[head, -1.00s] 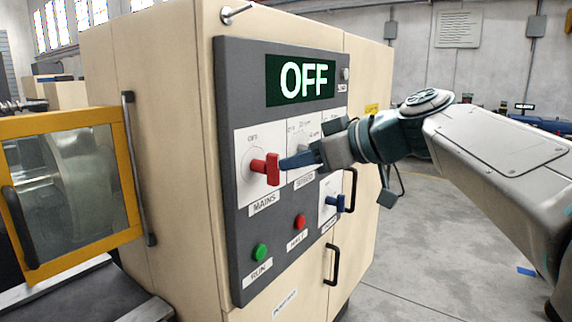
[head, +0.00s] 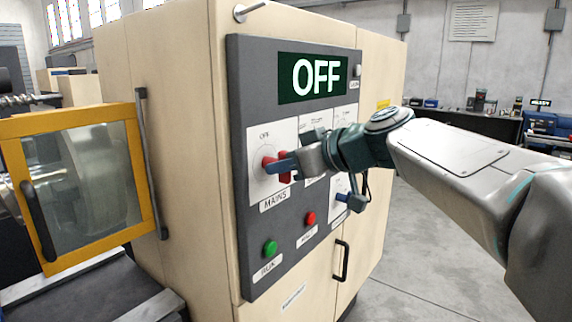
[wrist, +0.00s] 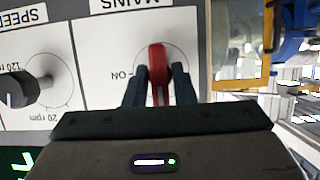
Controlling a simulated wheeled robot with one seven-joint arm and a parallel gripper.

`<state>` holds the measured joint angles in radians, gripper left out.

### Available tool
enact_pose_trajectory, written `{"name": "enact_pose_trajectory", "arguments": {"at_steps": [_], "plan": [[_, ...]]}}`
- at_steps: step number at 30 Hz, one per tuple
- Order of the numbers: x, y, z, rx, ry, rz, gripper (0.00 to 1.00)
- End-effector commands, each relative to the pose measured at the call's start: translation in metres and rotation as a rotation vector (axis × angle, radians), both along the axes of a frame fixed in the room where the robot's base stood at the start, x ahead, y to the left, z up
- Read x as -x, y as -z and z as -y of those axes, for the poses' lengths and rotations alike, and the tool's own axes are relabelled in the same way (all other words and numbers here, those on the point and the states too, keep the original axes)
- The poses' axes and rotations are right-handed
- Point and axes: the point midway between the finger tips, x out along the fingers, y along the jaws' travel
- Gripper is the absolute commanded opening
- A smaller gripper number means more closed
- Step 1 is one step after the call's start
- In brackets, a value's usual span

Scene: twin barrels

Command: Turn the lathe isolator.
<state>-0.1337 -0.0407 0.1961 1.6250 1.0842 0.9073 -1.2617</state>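The lathe isolator is the red MAINS handle (head: 285,166) on a white dial plate of the grey control panel. The display (head: 312,77) above it reads OFF. My gripper (head: 280,164) reaches it from the right, with a blue finger across the handle in the head view. In the wrist view, which looks upside down, the red handle (wrist: 159,66) stands upright between my two fingers (wrist: 159,84). They lie close along both its sides and look shut on it. The ON mark shows to the handle's left there. Part of the handle is hidden behind the finger in the head view.
A black speed knob (wrist: 30,88) sits beside the MAINS plate. A blue switch (head: 350,203), a red button (head: 310,218) and a green RUN button (head: 270,248) are lower on the panel. A yellow-framed guard (head: 75,185) stands left. Open floor lies right of the cabinet.

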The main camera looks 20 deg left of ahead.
Motion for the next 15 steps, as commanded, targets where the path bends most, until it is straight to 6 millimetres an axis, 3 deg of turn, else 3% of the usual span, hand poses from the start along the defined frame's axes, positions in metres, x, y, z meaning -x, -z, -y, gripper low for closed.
{"name": "enact_pose_trajectory", "arguments": {"at_steps": [15], "plan": [[-0.0012, 0.0018, 0.0007, -0.067, -0.001, -0.162, 0.01]]}}
